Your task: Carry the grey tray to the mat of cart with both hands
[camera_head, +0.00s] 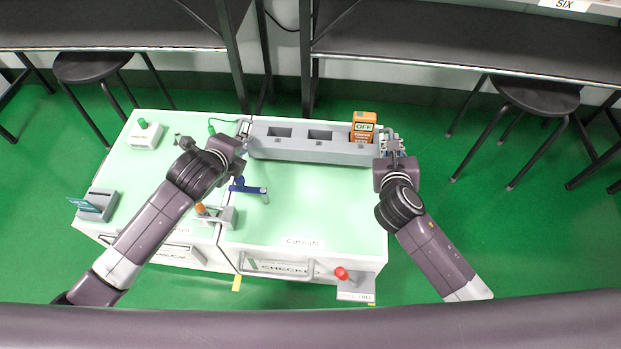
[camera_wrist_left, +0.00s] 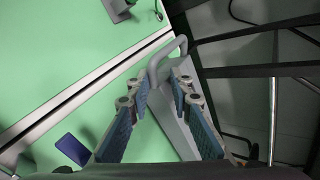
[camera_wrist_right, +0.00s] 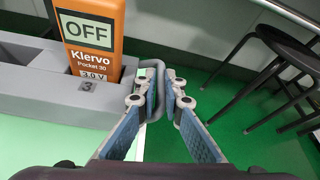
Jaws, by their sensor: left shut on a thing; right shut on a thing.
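The grey tray (camera_head: 310,151) is long, with numbered slots, and lies across the back of the right cart's light green mat (camera_head: 310,205). I cannot tell whether it touches the mat. An orange tester reading OFF (camera_head: 363,126) stands in slot 3 at its right end; the other two slots look empty. My left gripper (camera_head: 243,132) is shut on the tray's left handle (camera_wrist_left: 160,62). My right gripper (camera_head: 388,143) is shut on the right handle (camera_wrist_right: 158,88). The tester also shows close up in the right wrist view (camera_wrist_right: 92,45).
The left cart's green top (camera_head: 150,185) adjoins on the left, with a white green-button box (camera_head: 146,136) and a grey card device (camera_head: 98,205). A clamp with an orange tip (camera_head: 215,214) and a blue lever (camera_head: 250,189) sit near the seam. Black desks and stools stand behind.

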